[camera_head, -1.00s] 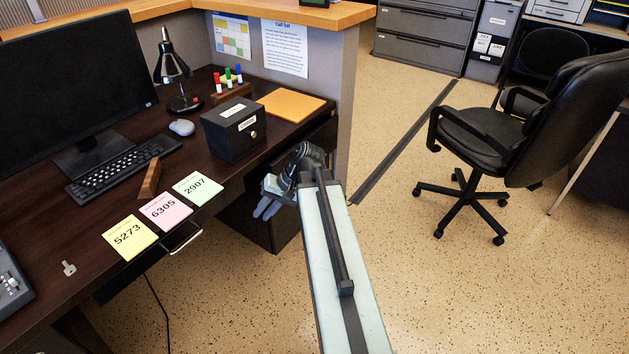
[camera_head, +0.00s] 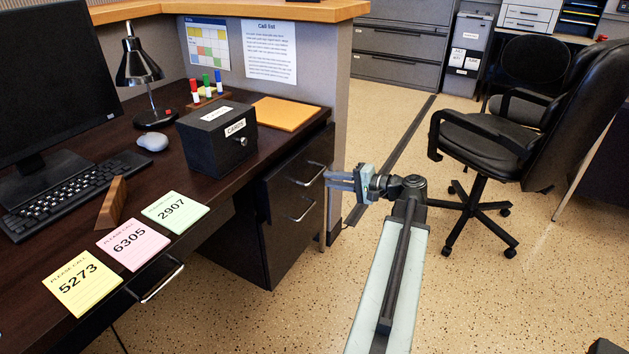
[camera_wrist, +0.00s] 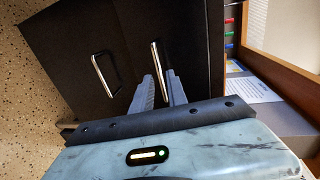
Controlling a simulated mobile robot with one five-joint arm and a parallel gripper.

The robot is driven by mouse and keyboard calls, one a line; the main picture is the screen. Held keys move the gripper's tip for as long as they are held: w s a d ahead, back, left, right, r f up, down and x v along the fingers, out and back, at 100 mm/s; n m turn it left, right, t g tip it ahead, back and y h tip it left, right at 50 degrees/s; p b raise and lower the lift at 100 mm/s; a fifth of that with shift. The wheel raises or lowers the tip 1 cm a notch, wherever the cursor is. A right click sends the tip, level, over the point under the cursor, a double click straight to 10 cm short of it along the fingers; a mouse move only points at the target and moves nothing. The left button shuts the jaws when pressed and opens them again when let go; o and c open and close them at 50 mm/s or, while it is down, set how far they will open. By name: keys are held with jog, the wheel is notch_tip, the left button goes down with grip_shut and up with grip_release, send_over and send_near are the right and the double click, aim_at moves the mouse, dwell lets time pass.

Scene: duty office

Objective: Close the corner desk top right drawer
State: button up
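The corner desk's top right drawer (camera_head: 284,185) is a dark front with a silver bar handle (camera_head: 309,179), just under the desktop's right end. How far it stands out is hard to tell. A lower drawer (camera_head: 290,238) with a similar handle is beneath it. My gripper (camera_head: 328,180) is in front of the drawers, fingers pointing left toward the fronts, near the handles in the picture. In the wrist view, the top drawer (camera_wrist: 192,45) is seen sideways.
The dark desktop (camera_head: 178,175) holds a black card box (camera_head: 214,150), an orange folder (camera_head: 286,113), and sticky notes (camera_head: 134,244). A black office chair (camera_head: 510,130) stands right of my arm. Speckled floor (camera_head: 500,310) is open in front of the drawers.

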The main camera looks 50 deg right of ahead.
aim_at(316, 176)
jog(key=b+x, duration=0.1)
jog(key=x, duration=0.5)
jog(key=shift+w+f, duration=0.1)
jog(key=shift+w, duration=0.05)
grip_shut()
dwell(1.2)
